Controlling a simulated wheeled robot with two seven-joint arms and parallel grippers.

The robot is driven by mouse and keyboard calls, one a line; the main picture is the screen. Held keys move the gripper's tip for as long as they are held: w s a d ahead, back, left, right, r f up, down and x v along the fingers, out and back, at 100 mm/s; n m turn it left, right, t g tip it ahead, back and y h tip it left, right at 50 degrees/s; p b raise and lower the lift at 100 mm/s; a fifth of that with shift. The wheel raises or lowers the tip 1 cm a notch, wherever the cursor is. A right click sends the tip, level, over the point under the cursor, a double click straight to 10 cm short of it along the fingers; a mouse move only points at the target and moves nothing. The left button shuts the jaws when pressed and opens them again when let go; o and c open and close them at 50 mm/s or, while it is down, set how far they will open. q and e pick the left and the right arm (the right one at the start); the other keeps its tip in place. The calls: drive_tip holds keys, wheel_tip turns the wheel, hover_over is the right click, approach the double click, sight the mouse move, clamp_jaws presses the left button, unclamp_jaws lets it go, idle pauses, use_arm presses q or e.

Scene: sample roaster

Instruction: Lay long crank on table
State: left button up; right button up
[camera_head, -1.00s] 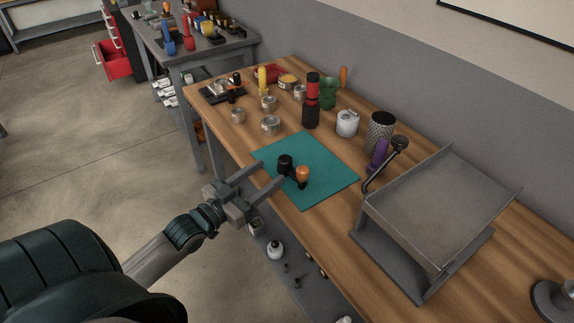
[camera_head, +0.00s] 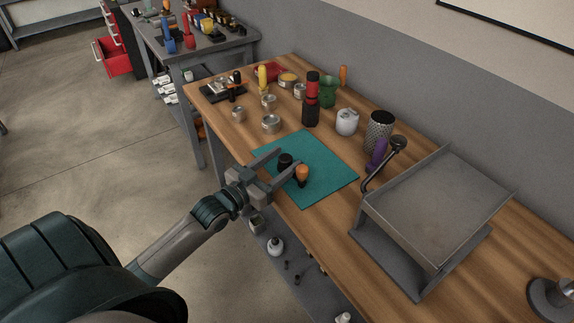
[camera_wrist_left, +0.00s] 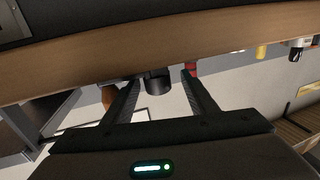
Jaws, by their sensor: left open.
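On the teal mat (camera_head: 325,168) are a black knob (camera_head: 285,160) and an orange knob (camera_head: 302,172) on a dark piece, close together. They look like parts of a crank, but the join between them is hidden by my finger. My left gripper (camera_head: 288,156) is open at the mat's near edge, with the black knob between or just beyond its fingertips. In the left wrist view the black knob (camera_wrist_left: 158,82) shows between the fingers, and an orange-brown shape (camera_wrist_left: 108,97) lies outside the left-hand finger. My right gripper is not in view.
A grey metal tray stand (camera_head: 440,205) and a bent rod with a dark knob (camera_head: 398,143) stand right of the mat. Behind it are a black-and-red cylinder (camera_head: 311,100), a white jar (camera_head: 347,121) and a mesh cylinder (camera_head: 380,130). Several tins stand left. The mat's right part is clear.

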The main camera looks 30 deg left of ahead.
use_arm(q)
drive_tip(key=shift+w+d+r, duration=0.1)
drive_tip(key=shift+w+r, duration=0.05)
drive_tip(key=shift+w, duration=0.15)
drive_tip(key=w, duration=0.1)
drive_tip(key=w+p, duration=0.1)
drive_tip(key=shift+w+d+r, duration=0.15)
drive_tip(key=shift+w+d, duration=0.2)
drive_tip(key=shift+w, duration=0.05)
drive_tip(key=shift+w+d, duration=0.15)
drive_tip(key=shift+w, duration=0.6)
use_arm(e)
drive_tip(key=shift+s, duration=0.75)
use_arm(q)
clamp_jaws()
